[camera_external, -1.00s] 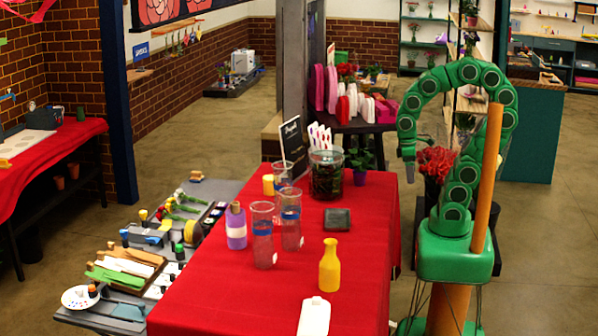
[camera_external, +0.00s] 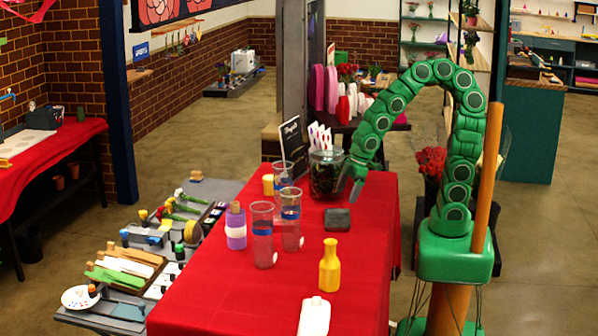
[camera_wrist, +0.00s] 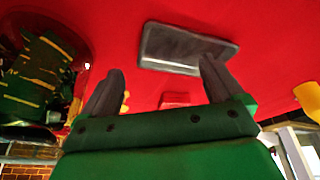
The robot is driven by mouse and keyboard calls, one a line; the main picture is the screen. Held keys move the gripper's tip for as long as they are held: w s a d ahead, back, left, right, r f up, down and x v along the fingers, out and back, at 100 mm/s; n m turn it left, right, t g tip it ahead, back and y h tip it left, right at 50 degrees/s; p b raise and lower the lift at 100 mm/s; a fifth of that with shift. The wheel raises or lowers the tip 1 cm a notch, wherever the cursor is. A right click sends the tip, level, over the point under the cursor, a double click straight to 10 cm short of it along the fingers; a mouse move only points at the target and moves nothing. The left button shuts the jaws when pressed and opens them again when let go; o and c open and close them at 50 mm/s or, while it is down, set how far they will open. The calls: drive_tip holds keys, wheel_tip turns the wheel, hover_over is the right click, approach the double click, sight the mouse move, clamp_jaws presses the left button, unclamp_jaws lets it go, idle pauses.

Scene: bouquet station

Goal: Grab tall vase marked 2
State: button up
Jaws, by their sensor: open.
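Three clear tall vases with blue bands stand on the red table: a front one (camera_external: 262,236), one just right of it (camera_external: 290,222) and one behind (camera_external: 283,174). Small white tags show low on the front two, but no number is readable, so I cannot tell which is marked 2. My gripper (camera_external: 357,190) hangs fingers down over the right part of the table, right of the vases and apart from them. In the wrist view my gripper (camera_wrist: 160,84) is open and empty, and no tall vase is clearly visible.
A dark square block (camera_external: 337,219) lies near my gripper; it also shows in the wrist view (camera_wrist: 180,50). A wide dark-filled glass jar (camera_external: 326,176) stands just left of my gripper. A yellow bottle (camera_external: 329,266), purple bottle (camera_external: 235,228) and white bottle (camera_external: 314,316) stand around the vases.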

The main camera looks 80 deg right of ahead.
sight(291, 224)
drive_tip(key=w+a+n+y, duration=0.1)
drive_tip(key=w+a, duration=0.1)
drive_tip(key=a, duration=0.1)
drive_tip(key=w+a+n+t+y, duration=0.1)
drive_tip(key=w+a, duration=0.2)
drive_tip(key=a, duration=0.1)
drive_tip(key=w+a+f+y, duration=0.1)
drive_tip(key=w+a+y, duration=0.1)
drive_tip(key=a, duration=0.1)
drive_tip(key=shift+w+a+n+t, duration=0.15)
drive_tip(key=shift+a+n+t, duration=0.2)
drive_tip(key=shift+n+t, duration=0.05)
drive_tip(key=shift+w+a+n+t+y, duration=0.3)
drive_tip(key=shift+w+a+y, duration=0.8)
drive_tip(key=shift+a, duration=1.85)
drive_tip(key=shift+w+a+n+t+y, duration=0.1)
drive_tip(key=shift+w+a+n+y, duration=0.9)
drive_tip(key=shift+a, duration=2)
drive_tip(key=shift+w+a+m+t+y, duration=0.1)
drive_tip(key=shift+w+a+y, duration=0.6)
drive_tip(key=shift+w+a, duration=1.55)
drive_tip(key=shift+s+a, duration=0.7)
drive_tip(key=c, duration=1.5)
drive_tip(key=shift+r, duration=0.15)
